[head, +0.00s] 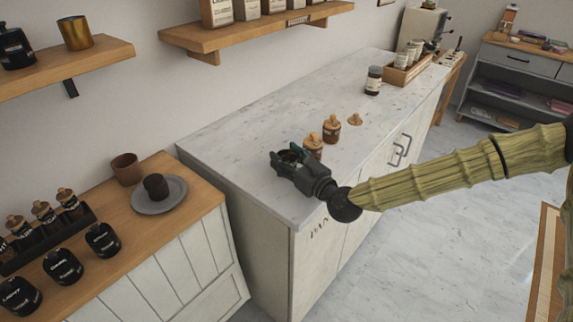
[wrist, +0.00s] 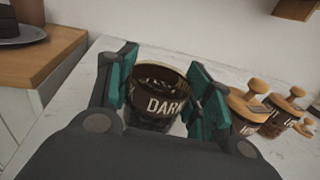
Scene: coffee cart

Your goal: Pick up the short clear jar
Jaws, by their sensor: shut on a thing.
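The short clear jar (wrist: 163,107) has dark contents, an open top and a label reading "DARK" in the wrist view. It stands between the green pads of my gripper (wrist: 162,88), which is shut on it with one finger on each side. In the head view my gripper (head: 288,162) is over the near left end of the marble counter (head: 250,130) and mostly hides the jar. The jar's base is hidden, so I cannot tell whether it touches the counter.
Jars with wooden lids stand just right of my gripper, one nearer (head: 313,146) and one farther (head: 332,130). A loose-looking wooden lid (head: 355,119) is beyond them. A dark-lidded jar (head: 374,82) and a wooden tray (head: 397,76) are farther back. A wooden shelf (head: 255,33) hangs above.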

